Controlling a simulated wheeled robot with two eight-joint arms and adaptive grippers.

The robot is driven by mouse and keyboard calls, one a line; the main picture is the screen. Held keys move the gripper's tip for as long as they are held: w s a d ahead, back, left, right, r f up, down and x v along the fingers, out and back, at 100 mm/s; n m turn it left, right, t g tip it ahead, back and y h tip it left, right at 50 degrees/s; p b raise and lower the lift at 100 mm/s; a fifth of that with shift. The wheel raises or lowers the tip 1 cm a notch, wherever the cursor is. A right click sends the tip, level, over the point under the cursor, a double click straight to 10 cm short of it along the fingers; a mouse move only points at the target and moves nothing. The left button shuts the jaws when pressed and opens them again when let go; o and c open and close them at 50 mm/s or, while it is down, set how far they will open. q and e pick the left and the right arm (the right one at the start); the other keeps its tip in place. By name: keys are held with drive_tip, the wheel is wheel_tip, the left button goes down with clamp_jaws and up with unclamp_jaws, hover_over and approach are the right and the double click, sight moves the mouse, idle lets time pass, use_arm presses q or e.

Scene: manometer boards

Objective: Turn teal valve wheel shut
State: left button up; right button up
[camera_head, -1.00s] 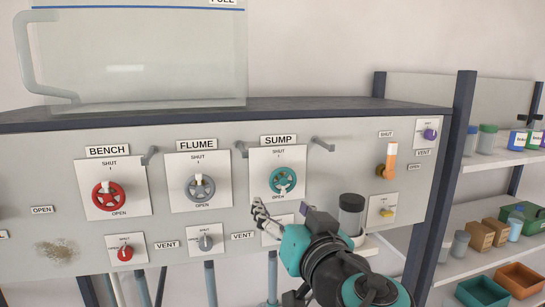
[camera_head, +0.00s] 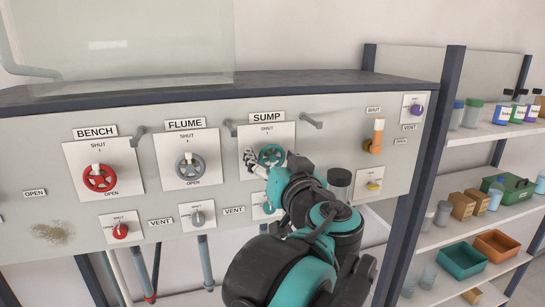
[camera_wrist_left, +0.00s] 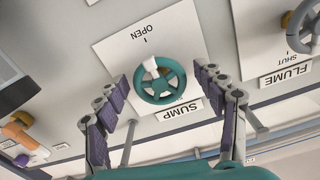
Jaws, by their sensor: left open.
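The teal valve wheel (camera_head: 271,155) sits on a white square plate under the SUMP label (camera_head: 267,117). It also shows in the left wrist view (camera_wrist_left: 172,96), upside down, with a white tab at its hub on the side of the word OPEN. My left gripper (camera_head: 262,166) is in front of the wheel's lower part and partly hides it. In the left wrist view its open fingers (camera_wrist_left: 157,84) stand to either side of the wheel, with gaps visible. I cannot tell how far the fingertips are from the plate. My right gripper is not in view.
The red BENCH wheel (camera_head: 99,178) and grey FLUME wheel (camera_head: 190,166) are to the left. Pegs stick out beside SUMP, one at its upper right (camera_head: 311,121). An orange-handled valve (camera_head: 377,137) is to the right. Shelves with bins (camera_head: 462,258) stand at far right.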

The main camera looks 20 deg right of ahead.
use_arm(q)
drive_tip(key=c, duration=1.2)
